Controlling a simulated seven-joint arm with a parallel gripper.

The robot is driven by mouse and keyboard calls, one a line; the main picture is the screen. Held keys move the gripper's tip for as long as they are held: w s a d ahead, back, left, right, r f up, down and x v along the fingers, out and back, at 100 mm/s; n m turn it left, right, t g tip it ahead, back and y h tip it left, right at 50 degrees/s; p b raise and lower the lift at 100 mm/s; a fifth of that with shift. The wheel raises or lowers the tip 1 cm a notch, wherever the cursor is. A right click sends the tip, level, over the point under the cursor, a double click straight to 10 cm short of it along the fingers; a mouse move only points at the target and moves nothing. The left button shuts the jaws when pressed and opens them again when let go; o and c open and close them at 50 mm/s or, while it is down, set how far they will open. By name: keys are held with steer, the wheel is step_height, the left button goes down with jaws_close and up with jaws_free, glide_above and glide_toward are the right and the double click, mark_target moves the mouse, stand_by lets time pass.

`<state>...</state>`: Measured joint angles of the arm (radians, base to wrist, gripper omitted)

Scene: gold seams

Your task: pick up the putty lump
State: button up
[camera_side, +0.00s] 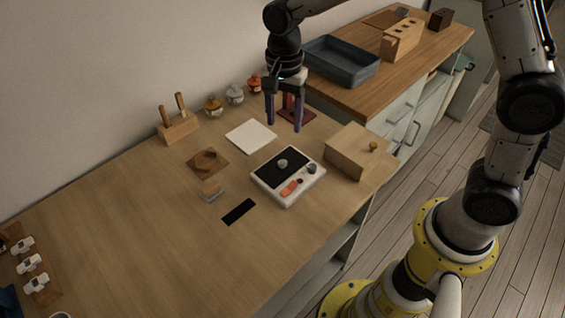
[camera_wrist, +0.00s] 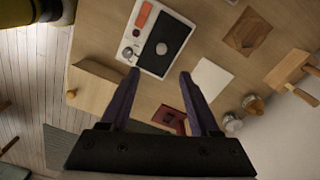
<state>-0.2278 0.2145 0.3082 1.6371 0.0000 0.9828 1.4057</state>
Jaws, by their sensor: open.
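The putty lump, seemingly the small grey lump (camera_side: 282,163), sits on the black plate of a white device (camera_side: 291,197) with an orange button and a dark knob. In the wrist view the lump (camera_wrist: 162,48) shows pale on the black plate, just beyond the fingertips. My gripper (camera_side: 284,128) points down with its two dark purple fingers apart and nothing between them. It is above the table, behind the device in the side view. In the wrist view my gripper (camera_wrist: 159,73) is spread, with its tips near the plate's edge in the picture.
A wooden box with a knob (camera_side: 348,152) stands right of the device. A white pad (camera_side: 250,136), a reddish stand (camera_side: 299,114), a wooden tray (camera_side: 194,158), a small block (camera_side: 211,191) and a black strip (camera_side: 239,211) lie around it. Several jars (camera_side: 235,94) line the wall.

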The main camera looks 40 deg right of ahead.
glide_above(282, 161)
steer(key=f, duration=0.7)
steer(key=shift+s+d, duration=0.15)
steer(key=shift+s, duration=0.1)
steer(key=shift+w+f, duration=0.2)
steer(key=shift+f, duration=2.65)
steer(key=shift+c, duration=0.3)
jaws_close()
